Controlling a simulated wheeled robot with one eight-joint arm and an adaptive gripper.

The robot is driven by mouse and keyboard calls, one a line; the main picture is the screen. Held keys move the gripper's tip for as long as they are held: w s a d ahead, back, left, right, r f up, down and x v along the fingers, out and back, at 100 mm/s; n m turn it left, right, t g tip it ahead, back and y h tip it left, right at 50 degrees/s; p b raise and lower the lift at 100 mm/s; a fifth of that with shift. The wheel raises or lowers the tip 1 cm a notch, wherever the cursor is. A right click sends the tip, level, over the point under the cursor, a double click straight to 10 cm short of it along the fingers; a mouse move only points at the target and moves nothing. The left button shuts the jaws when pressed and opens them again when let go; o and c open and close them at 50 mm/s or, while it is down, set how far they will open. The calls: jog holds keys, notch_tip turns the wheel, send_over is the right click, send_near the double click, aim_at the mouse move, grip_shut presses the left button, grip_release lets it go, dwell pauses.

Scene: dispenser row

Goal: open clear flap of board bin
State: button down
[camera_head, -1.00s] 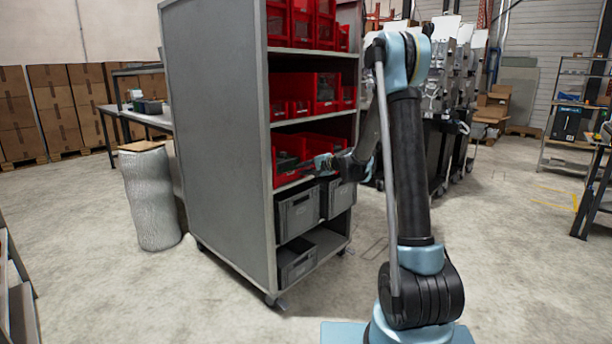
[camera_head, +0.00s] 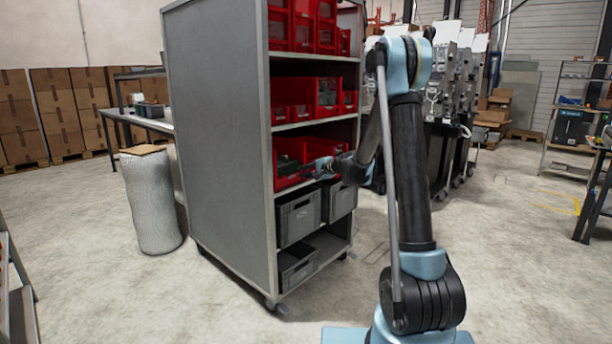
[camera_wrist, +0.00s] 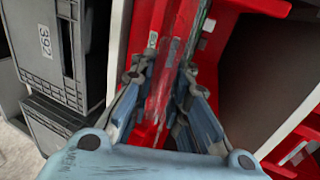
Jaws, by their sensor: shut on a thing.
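The red board bin (camera_head: 288,174) stands on the rack's third shelf, at its near end, with dark green boards (camera_head: 287,163) partly visible inside. My gripper (camera_head: 311,171) is at the bin's front, seen small in the head view. In the wrist view my gripper (camera_wrist: 160,70) has its two fingers on either side of a thin see-through strip, which looks like the clear flap (camera_wrist: 164,86) with red showing through it. The gripper is shut on it. How far the flap is tilted cannot be told.
Grey crates (camera_head: 298,216) stand on the shelf right below; one numbered 392 (camera_wrist: 50,45) is close to the gripper's left in the wrist view. Other red bins (camera_head: 318,92) fill the shelves above.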

jog(key=c, duration=1.6)
grip_release()
jog(key=shift+s+r, duration=0.55)
jog(key=shift+r, duration=0.1)
jog(key=shift+s+d+r, duration=0.1)
jog(key=shift+s, duration=0.05)
jog(key=shift+d, duration=0.2)
jog(key=v, duration=1.9)
jog(key=shift+s+d+f, duration=0.15)
jog(key=shift+d+f, duration=0.1)
jog(key=v, duration=1.1)
jog(key=shift+s+d, duration=0.25)
jog(key=shift+d, duration=0.1)
